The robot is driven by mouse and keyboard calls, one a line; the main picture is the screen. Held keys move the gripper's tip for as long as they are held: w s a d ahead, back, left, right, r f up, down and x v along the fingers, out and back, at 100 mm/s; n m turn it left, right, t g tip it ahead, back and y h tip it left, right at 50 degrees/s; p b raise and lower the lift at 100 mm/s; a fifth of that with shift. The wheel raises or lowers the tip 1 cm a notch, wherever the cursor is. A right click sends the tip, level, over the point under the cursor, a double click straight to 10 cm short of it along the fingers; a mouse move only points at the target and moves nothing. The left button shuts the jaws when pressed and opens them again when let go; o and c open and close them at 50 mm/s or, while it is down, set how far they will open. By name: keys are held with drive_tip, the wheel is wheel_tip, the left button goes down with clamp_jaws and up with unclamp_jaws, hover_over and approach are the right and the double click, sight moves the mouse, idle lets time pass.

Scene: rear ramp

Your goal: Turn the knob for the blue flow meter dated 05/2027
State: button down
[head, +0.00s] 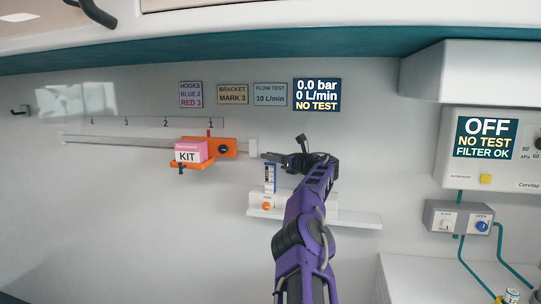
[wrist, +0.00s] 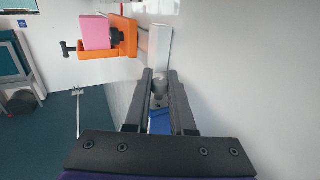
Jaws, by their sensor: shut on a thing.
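A flow meter with a blue and white body (head: 270,178) stands upright on the white wall shelf, below my gripper's fingers. Its printed label is too small to read, so I cannot tell the date. My gripper (head: 267,156) reaches in from the right at the top of the meter. In the wrist view my gripper (wrist: 160,79) has its two fingers on either side of a grey knob (wrist: 160,87), shut on it. Blue (wrist: 161,122) shows below the knob between the fingers. My arm hides part of the shelf, and I cannot see whether other meters stand behind it.
The white shelf (head: 362,219) carries an orange round part (head: 266,206). Left is a rail (head: 120,141) with an orange bracket (head: 221,147) and pink kit (head: 190,151). A wall display (head: 317,95) reads 0.0 bar, 0 L/min, NO TEST. A grey control box (head: 459,219) is right.

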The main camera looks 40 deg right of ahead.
drive_tip(key=c, duration=0.8)
unclamp_jaws()
drive_tip(key=shift+o, duration=0.2)
drive_tip(key=b+v, duration=0.4)
drive_tip(key=v, duration=1.3)
drive_tip(key=shift+s, duration=0.2)
drive_tip(key=shift+w, duration=0.1)
